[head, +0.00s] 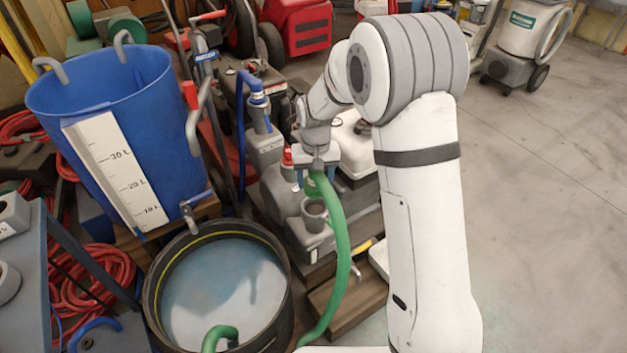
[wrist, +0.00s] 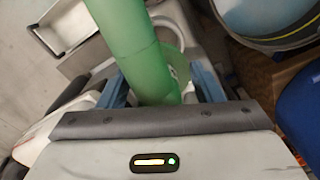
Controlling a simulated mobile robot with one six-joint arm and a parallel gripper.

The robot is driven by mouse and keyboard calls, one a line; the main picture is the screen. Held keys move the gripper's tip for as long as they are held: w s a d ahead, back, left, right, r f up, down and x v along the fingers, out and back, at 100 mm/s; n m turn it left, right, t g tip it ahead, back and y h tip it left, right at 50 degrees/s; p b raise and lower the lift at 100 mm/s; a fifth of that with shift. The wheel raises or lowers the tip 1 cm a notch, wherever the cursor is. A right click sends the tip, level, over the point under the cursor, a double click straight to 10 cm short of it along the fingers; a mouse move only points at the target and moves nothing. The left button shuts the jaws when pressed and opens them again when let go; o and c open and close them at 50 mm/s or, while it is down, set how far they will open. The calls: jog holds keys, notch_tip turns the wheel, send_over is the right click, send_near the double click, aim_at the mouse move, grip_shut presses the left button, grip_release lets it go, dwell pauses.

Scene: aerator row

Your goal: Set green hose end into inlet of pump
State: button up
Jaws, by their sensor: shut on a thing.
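My gripper (head: 316,178) is shut on the green hose (head: 342,250), near its upper end. In the wrist view the hose (wrist: 130,40) runs between the blue fingers of my gripper (wrist: 165,88). The grey pump (head: 282,195) stands on a wooden base, and an open round grey port (head: 314,208), which looks like its inlet, faces up just below my gripper. The hose passes to the right of this port and curves down to the floor. The hose's held end is hidden by my gripper, so I cannot tell whether it touches the pump.
A black-rimmed round tub (head: 152,290) of water stands in front, with a green hose piece (head: 220,335) in it. A blue graduated bin (head: 110,90) is at left. A blue hose (head: 241,110) rises from a fitting behind the pump. Open floor (head: 540,200) lies right.

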aim_at(316, 187)
jog(key=shift+f+b, duration=1.75)
jog(key=shift+f, duration=0.5)
jog(key=shift+r, duration=0.15)
jog(key=shift+p, duration=0.5)
jog(key=shift+f+b, duration=1.15)
jog(key=shift+f, duration=1.1)
jog(key=o, duration=1.2)
jog(key=shift+s, duration=0.1)
jog(key=shift+r, duration=0.15)
